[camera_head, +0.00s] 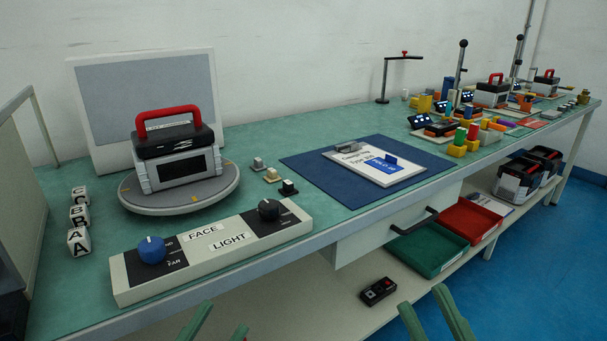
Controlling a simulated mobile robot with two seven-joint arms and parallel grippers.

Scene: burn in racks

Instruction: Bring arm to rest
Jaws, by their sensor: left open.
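My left gripper (222,318) shows only as two green fingertips at the bottom edge, in front of the bench. They are apart with nothing visible between them. My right gripper (422,298) shows two green fingers at the bottom right of centre, also apart and empty, in front of the lower shelf. Both arms behind the fingers are out of view. Neither gripper appears to touch anything.
The green bench (250,182) holds a control panel (216,244), a turntable (181,200) with a red-handled case (178,155), and a blue mat (320,180) with a clipboard (374,165). Below are a drawer handle (412,222), a green tray (428,252) and a red tray (468,222).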

